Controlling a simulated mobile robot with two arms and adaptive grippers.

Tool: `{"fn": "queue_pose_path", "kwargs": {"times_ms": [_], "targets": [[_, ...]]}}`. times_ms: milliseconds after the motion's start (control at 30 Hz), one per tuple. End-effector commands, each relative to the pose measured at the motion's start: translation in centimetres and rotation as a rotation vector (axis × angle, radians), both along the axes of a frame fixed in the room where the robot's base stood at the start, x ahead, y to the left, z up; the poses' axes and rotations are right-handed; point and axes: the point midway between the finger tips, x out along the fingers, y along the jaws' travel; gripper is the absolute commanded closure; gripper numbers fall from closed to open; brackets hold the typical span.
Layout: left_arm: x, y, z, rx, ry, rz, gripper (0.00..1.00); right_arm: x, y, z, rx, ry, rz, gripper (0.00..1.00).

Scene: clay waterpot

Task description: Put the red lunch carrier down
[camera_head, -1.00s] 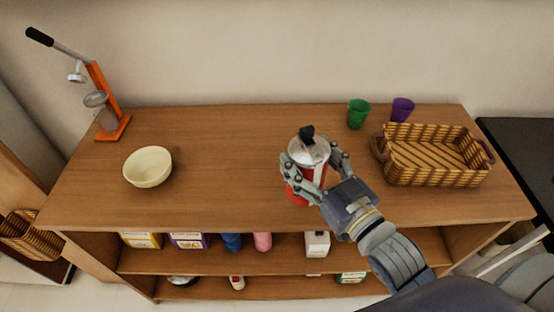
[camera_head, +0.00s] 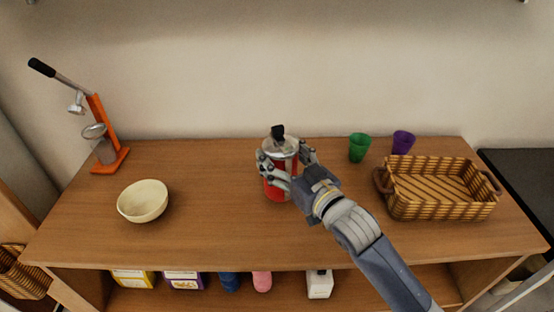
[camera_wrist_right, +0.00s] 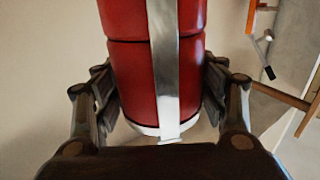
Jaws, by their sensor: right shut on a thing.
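The red lunch carrier (camera_head: 276,190) is a red cylinder with a silver lid and a black top. It is upright over the middle of the wooden counter (camera_head: 225,235). My right gripper (camera_head: 285,170) is shut on its sides, with a finger on each side. In the right wrist view the lunch carrier (camera_wrist_right: 125,75) fills the middle, with a silver strap down its front, between the fingers of my right gripper (camera_wrist_right: 160,95). I cannot tell whether its base touches the counter. My left gripper is not in view.
A cream bowl (camera_head: 143,201) and an orange juicer press (camera_head: 108,130) stand on the left. A green cup (camera_head: 359,147), a purple cup (camera_head: 403,142) and a wicker basket (camera_head: 440,204) stand on the right. The counter between bowl and carrier is clear.

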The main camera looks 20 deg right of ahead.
Motion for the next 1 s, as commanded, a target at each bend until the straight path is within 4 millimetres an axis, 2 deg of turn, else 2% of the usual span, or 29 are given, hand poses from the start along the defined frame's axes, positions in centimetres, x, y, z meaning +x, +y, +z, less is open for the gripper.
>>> {"fn": "queue_pose_path", "kwargs": {"times_ms": [100, 233, 500, 933, 967, 1000], "targets": [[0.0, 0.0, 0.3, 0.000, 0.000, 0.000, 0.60, 1.8, 0.2, 0.2, 0.001, -0.008, 0.001, 0.78], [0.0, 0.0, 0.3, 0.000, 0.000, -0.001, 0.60, 2.5, 0.2, 0.0, 0.001, -0.007, 0.001, 0.78], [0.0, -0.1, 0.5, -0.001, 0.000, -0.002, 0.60, 2.6, 0.3, -3.1, 0.002, -0.004, 0.001, 0.78], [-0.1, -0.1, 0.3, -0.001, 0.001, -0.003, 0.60, 2.5, 0.3, -3.8, 0.002, -0.007, 0.002, 0.78], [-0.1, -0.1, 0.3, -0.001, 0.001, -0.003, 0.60, 2.5, 0.2, -4.1, 0.000, 0.000, 0.001, 0.32], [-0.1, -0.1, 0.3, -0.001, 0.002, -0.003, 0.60, 2.5, 0.2, -4.1, 0.000, -0.001, 0.001, 0.23]]}}
